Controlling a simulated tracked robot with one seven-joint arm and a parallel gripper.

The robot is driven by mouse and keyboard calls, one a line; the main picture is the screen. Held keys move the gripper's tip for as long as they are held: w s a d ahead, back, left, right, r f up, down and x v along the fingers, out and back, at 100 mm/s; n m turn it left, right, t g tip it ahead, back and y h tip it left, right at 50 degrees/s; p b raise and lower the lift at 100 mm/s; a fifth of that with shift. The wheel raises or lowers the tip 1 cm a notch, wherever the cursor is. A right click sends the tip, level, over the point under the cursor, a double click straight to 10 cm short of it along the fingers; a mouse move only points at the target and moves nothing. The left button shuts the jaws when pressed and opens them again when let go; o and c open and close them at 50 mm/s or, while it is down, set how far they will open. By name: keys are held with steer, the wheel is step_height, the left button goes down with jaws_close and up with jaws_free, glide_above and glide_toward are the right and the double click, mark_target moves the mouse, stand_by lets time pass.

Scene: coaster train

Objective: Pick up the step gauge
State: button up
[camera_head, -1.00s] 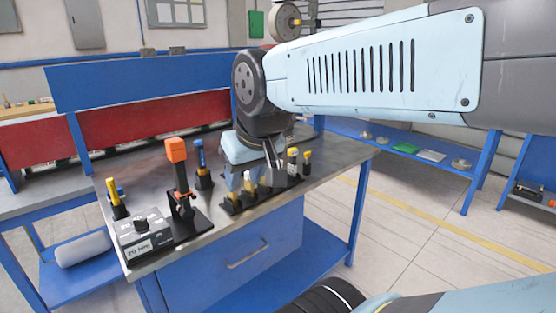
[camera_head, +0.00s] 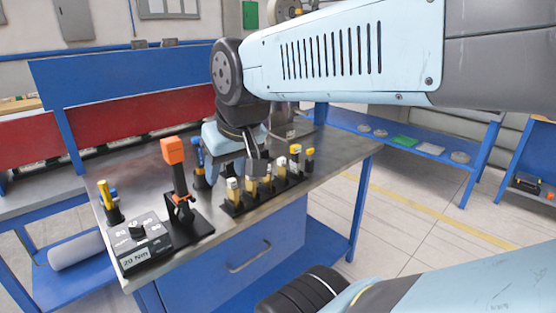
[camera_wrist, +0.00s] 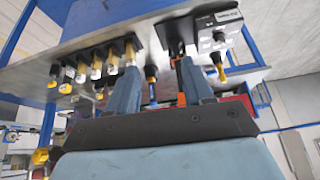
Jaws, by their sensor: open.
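In the wrist view the gauges (camera_wrist: 97,68) lie left of my fingers. I cannot tell for certain which piece is the step gauge. In the head view my wrist is above the bench behind the rack and partly hides what is there.
An orange-topped tool on a black stand (camera_head: 173,152), a blue tool (camera_head: 199,165), a yellow-handled tool (camera_head: 106,198) and a grey box marked 20 Nm (camera_head: 137,243) stand left of the rack.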

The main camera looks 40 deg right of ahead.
steer(key=w+d+f+m+y, duration=0.5)
steer(key=w+f+m, duration=0.1)
steer(key=w+m, duration=0.2)
steer(key=w+d+f+m+y, duration=0.4)
steer(key=w+d+f+m, duration=0.2)
steer(key=w+m, duration=0.25)
steer(key=m+t+h, duration=0.8)
steer(key=m+t, duration=0.4)
steer(key=m, duration=0.7)
glide_toward(295, 161)
steer(key=shift+n, duration=0.25)
steer(key=w, duration=0.5)
steer(key=w+d, duration=0.1)
steer(key=w, duration=0.1)
steer(key=shift+w+d+f, duration=0.1)
steer(key=shift+w, duration=0.3)
steer(key=shift+y, duration=0.3)
steer(key=shift+w+a, duration=0.25)
steer(key=shift+w, duration=1)
steer(key=shift+w+a, duration=0.25)
steer(key=shift+w, duration=1.05)
